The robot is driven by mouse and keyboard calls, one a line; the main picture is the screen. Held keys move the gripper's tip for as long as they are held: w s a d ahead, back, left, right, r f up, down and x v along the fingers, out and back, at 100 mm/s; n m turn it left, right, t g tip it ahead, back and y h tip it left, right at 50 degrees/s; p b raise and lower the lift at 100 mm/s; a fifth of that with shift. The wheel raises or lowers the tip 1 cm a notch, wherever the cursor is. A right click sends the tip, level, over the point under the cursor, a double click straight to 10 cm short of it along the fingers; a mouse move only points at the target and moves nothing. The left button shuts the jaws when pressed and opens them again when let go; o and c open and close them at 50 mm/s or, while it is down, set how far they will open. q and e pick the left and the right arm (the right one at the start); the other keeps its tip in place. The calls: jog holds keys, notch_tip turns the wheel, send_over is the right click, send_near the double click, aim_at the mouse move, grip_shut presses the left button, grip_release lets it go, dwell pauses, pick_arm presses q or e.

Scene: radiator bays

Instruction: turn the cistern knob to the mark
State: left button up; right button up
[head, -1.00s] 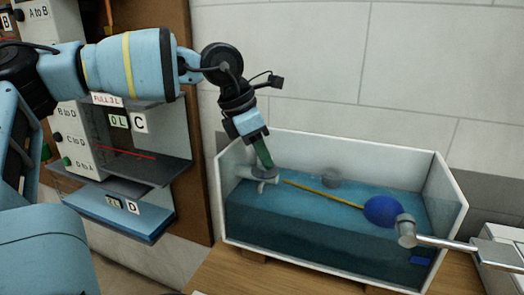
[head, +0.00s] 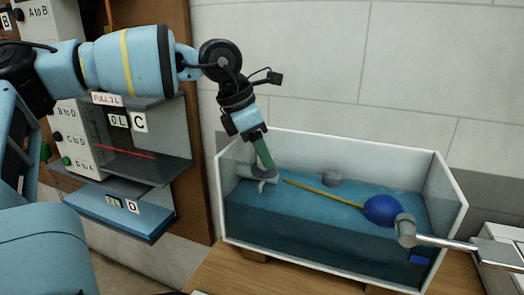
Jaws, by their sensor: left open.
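The cistern (head: 330,270) is an open, clear-fronted tank with a white rim, partly filled with blue water. A grey valve fitting with a knob-like part (head: 259,174) sits at its left end. A thin yellow rod (head: 325,194) runs from near it to a blue float ball (head: 381,210) at the right. My left gripper (head: 264,160) reaches down over the left end, its green fingers at the grey fitting. It is open; the fingers overlap in the picture, and I cannot tell whether they touch the fitting. I cannot make out a mark on it. My right gripper is not in view.
A metal bar with a round end (head: 406,232) reaches over the cistern's front right corner. A labelled panel with shelves (head: 140,165) stands at the left. The tiled wall (head: 300,60) is close behind. The wooden top (head: 225,270) is bare at the front left.

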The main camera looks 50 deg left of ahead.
pick_arm(q)
jog(key=v, duration=0.7)
jog(key=shift+r, duration=0.2)
dwell(0.4)
